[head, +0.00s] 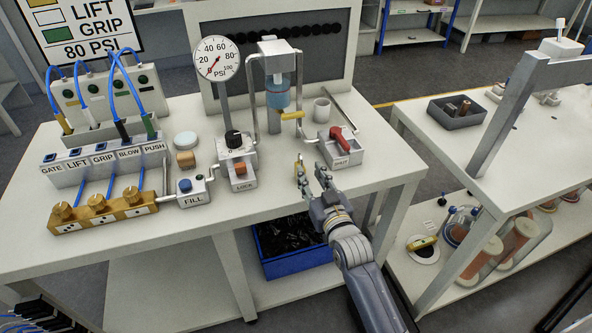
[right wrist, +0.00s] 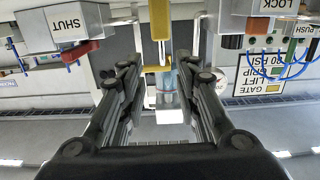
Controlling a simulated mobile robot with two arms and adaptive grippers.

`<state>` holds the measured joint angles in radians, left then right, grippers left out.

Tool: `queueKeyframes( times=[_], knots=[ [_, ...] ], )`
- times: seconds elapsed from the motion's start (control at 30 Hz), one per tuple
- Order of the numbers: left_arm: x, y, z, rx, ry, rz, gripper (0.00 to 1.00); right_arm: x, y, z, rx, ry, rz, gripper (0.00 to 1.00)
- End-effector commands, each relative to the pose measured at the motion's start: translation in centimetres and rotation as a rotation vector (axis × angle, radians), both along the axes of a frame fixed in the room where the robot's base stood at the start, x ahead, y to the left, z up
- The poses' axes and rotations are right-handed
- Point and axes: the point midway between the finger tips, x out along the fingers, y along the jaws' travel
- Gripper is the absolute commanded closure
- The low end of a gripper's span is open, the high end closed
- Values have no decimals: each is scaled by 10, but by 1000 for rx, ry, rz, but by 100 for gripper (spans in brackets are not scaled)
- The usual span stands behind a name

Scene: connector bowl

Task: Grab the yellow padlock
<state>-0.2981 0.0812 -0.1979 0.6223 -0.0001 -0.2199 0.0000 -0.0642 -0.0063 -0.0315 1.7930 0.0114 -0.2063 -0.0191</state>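The yellow padlock (head: 298,166) is small and lies near the front edge of the workbench, between the LOCK box and the red-lever box. In the right wrist view the padlock (right wrist: 160,20) shows at the top middle, beyond the fingertips. My right gripper (head: 311,178) reaches in from the lower right and is just beside the padlock. In the right wrist view my right gripper (right wrist: 160,75) has its fingers apart with no object clamped between them. Whether a finger touches the padlock cannot be told. My left gripper is not in view.
The LOCK box (head: 238,178) stands left of the padlock, and the red-lever box (head: 340,150) stands right. Behind are a yellow handle (head: 292,115), a blue-liquid vessel (head: 277,92) and a white cup (head: 321,110). A blue bin (head: 290,263) is below. The bench's right front is clear.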

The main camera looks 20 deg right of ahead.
Motion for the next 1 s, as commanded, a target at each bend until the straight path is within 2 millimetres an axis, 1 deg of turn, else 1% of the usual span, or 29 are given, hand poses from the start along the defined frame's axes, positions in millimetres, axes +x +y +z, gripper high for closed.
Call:
queueKeyframes(
  times=[0.03, 0.1, 0.2, 0.37, 0.6, 0.7, 0.8, 1.0],
  knots=[
    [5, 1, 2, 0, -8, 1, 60, 9, 1, 1, 0, -1, 0, 70],
    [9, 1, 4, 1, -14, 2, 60, 18, 1, 0, 1, 0, 0, 70],
    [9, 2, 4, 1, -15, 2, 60, 26, 1, -1, 0, 1, 0, 70],
    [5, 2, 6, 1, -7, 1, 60, 34, 2, 0, 1, 1, 0, 70],
    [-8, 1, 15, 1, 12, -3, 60, 64, 6, 2, 0, 1, 0, 70],
    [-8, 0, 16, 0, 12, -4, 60, 74, 6, 0, 0, 2, 1, 70],
    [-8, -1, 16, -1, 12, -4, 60, 79, 6, -1, 0, 2, 1, 70],
    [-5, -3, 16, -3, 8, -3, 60, 81, 6, -1, 0, 2, 1, 70]
  ],
)
